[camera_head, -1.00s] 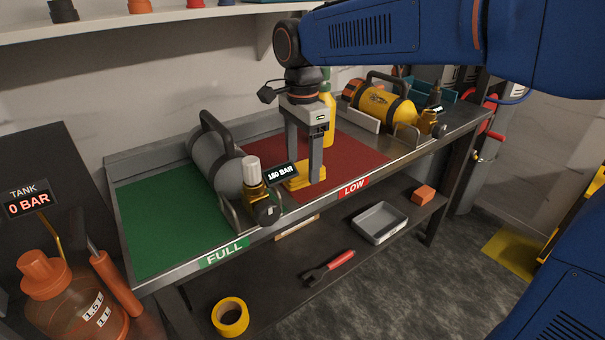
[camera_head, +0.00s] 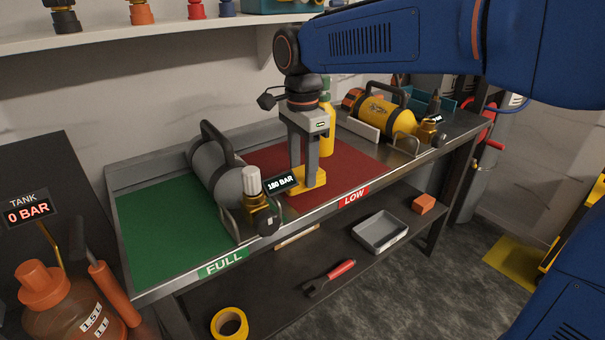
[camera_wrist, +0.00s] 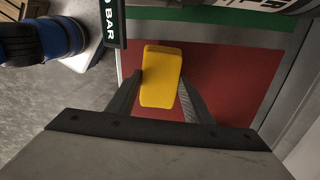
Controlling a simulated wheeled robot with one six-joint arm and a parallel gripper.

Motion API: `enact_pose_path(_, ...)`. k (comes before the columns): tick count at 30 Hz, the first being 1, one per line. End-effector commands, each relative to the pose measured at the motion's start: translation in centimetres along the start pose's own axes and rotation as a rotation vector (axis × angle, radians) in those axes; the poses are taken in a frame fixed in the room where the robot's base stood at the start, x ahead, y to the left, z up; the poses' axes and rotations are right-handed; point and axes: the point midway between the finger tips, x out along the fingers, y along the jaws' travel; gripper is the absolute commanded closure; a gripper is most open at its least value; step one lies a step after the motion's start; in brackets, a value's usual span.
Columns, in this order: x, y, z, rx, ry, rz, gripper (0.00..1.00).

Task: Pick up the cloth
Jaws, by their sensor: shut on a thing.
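The cloth (camera_head: 318,184) is a small folded yellow block over the front part of the red mat. My gripper (camera_head: 304,178) points down over it, shut on it. In the wrist view the cloth (camera_wrist: 161,82) sits between my two fingers (camera_wrist: 160,95), one on each side. I cannot tell whether its underside rests on the mat or is just clear of it.
A grey cylinder (camera_head: 215,170) with a valve and a 180 BAR display (camera_head: 281,184) stands close left of my gripper. A yellow bottle (camera_head: 327,130) stands close behind it. A yellow cylinder (camera_head: 385,116) lies at right. The green mat (camera_head: 165,235) is largely bare.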

Motion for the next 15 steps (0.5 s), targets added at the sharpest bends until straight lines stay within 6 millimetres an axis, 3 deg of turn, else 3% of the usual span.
enact_pose_path(15,-11.8,-0.1,0.0,0.000,0.001,-0.002,0.76)
